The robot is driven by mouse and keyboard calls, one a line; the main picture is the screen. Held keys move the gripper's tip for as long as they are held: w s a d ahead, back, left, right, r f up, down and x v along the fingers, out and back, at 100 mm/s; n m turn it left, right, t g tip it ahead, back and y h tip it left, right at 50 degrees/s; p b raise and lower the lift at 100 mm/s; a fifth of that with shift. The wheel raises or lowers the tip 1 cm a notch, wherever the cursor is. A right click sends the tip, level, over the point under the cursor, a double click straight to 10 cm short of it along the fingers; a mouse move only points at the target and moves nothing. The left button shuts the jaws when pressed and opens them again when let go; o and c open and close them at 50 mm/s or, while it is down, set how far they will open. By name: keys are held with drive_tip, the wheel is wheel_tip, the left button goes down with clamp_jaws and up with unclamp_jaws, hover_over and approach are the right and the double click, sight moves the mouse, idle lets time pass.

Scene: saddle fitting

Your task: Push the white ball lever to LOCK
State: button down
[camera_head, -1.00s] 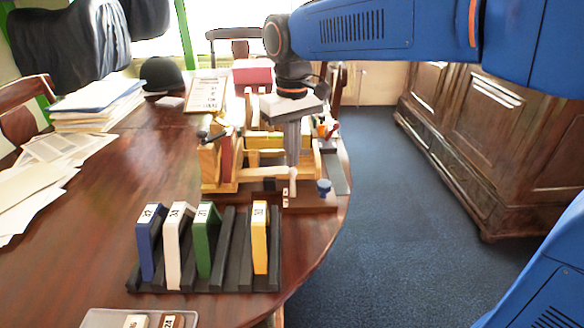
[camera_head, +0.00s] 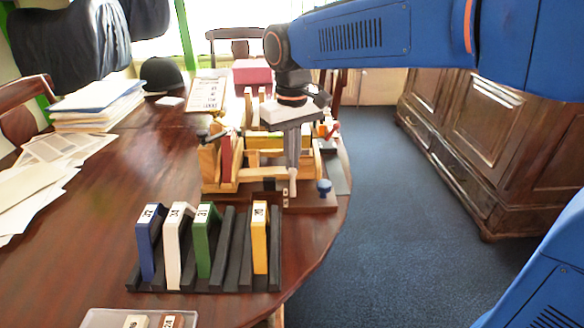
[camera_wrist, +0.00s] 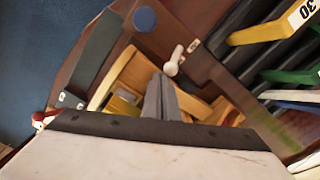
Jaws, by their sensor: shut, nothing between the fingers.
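The white ball lever (camera_head: 293,181) stands at the front of the wooden saddle fixture (camera_head: 220,187). In the wrist view its white knob (camera_wrist: 171,68) shows just beyond my fingertips, beside a small marked plate. My gripper (camera_head: 292,164) points down over the fixture, just behind the lever. In the wrist view my gripper (camera_wrist: 158,80) is shut with nothing between its fingers. I cannot tell whether the fingertips touch the lever. The LOCK marking is too small to read.
A black rack (camera_head: 205,278) with blue, white, green and yellow numbered plates stands in front. A blue knob (camera_head: 323,187) sits right of the lever, also seen in the wrist view (camera_wrist: 145,19). A red-tipped lever (camera_head: 333,130) stands behind. Papers lie at left.

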sight(293, 175)
drive_tip(key=shift+r, duration=0.25)
idle(0.3)
drive_tip(key=shift+s, duration=2)
drive_tip(key=shift+w, duration=0.2)
drive_tip(key=shift+w, duration=0.4)
drive_tip(key=shift+r, duration=0.1)
drive_tip(key=shift+r, duration=3.4)
